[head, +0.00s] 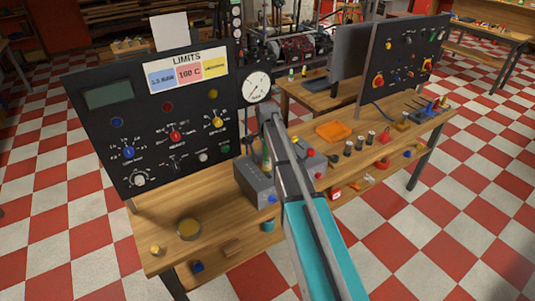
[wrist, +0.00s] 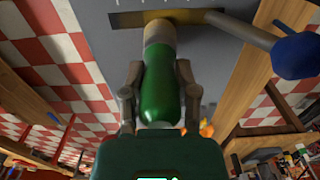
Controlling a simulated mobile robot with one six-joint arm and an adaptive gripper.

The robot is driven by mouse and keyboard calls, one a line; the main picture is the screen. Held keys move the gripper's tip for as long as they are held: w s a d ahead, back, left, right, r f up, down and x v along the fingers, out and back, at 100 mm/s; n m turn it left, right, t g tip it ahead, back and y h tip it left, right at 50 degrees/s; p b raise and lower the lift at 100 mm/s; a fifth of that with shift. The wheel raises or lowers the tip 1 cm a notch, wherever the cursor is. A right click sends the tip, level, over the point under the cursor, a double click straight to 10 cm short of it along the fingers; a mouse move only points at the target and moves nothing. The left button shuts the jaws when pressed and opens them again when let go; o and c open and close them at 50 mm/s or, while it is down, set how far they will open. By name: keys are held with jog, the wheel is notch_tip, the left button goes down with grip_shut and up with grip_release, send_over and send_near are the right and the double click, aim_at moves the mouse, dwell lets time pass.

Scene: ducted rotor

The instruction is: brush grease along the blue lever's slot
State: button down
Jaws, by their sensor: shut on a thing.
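In the wrist view, my gripper (wrist: 159,78) is shut on the brush, with a finger on each side of its green handle (wrist: 161,95). The brush's pale end (wrist: 160,33) points at the brass-coloured slot plate (wrist: 197,17) on a grey box and overlaps it in the picture. I cannot tell whether it touches. The lever (wrist: 245,31) comes out of the slot to the right and ends in a blue knob (wrist: 297,56). In the head view, the grey box (head: 256,184) and blue knob (head: 272,199) stand on the bench, with my arm close beside them; my gripper is mostly hidden.
A black control panel (head: 105,133) stands behind the bench (head: 220,210) on the left, with a round gauge (head: 257,87) next to it. A round tin (head: 189,229) is at the front left. A box with a red button (head: 310,160), an orange tray (head: 333,131) and several small parts lie to the right.

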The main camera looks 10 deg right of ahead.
jog(key=shift+s+a, duration=0.2)
jog(key=shift+a, duration=0.45)
jog(key=shift+s+a, duration=0.25)
jog(key=shift+a, duration=0.35)
jog(key=shift+s+a, duration=0.2)
jog(key=shift+a, duration=0.45)
jog(key=shift+w, duration=0.1)
jog(key=shift+w+a, duration=0.25)
jog(key=shift+w, duration=0.45)
jog(key=shift+d, duration=0.15)
jog(key=shift+w+d, duration=0.3)
jog(key=shift+d, duration=0.6)
jog(key=shift+w+d, duration=0.3)
jog(key=shift+d, duration=0.55)
jog(key=shift+w, duration=0.1)
jog(key=shift+w+a, duration=0.25)
jog(key=shift+w, duration=0.4)
jog(key=shift+a, duration=0.15)
